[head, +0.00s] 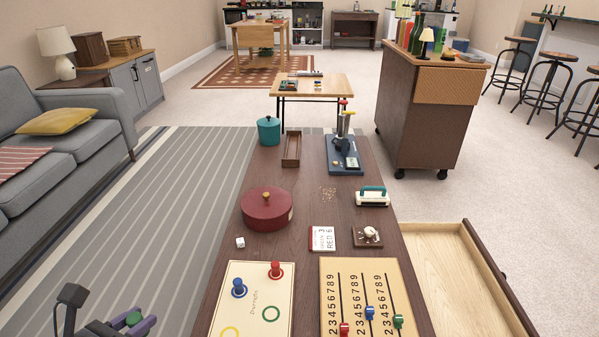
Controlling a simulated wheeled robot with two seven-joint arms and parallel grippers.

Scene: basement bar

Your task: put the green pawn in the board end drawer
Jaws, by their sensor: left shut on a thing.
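The pawn's lower part is hidden by the gripper. A drawer (457,274) stands pulled out from the table's right side, near the board end; its visible pale wooden floor is bare. My right gripper is not in view.
On the long table (310,208) are a scoreboard (366,288), a red lidded pot (267,211), a white die (240,242), number cards (322,238) and a teal-handled brush (373,196). A grey sofa (70,125) stands left. The carpet right of the drawer is clear.

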